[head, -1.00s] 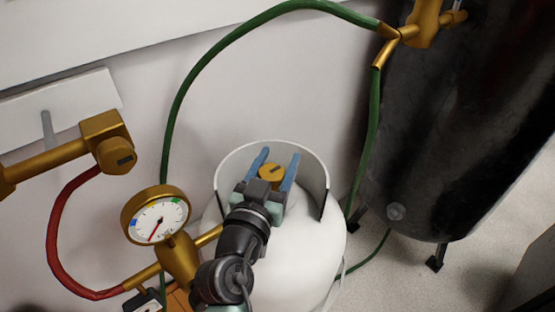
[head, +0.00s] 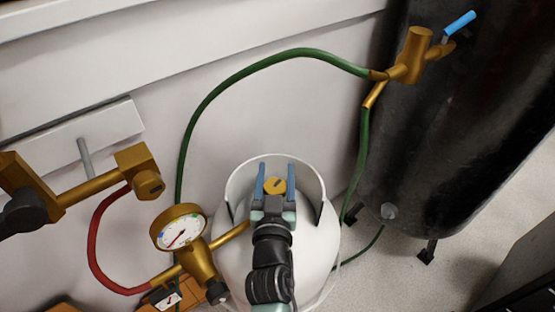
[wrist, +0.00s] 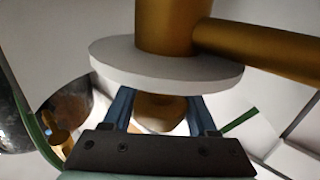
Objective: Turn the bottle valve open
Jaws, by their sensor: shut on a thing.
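The gas bottle (head: 235,262) is white, with an upright white collar (head: 312,178) around its top. The bottle valve has a round brass knob (head: 274,186) with a dark mark across its top, inside the collar. My gripper (head: 275,178) has two blue fingers, one on each side of this knob, and is shut on it. The wrist view shows the blue fingers (wrist: 160,108) with the brass knob partly hidden between them. There, a pale disc (wrist: 165,68) and a brass valve body (wrist: 172,28) fill the upper part, with a brass pipe (wrist: 262,50) leading right.
A brass pressure gauge (head: 180,230) stands close left of the bottle, joined by a brass pipe. A red hose (head: 95,240) and a green hose (head: 215,100) run along the wall. A large black tank (head: 430,140) stands at the right, with a blue-handled valve (head: 458,23).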

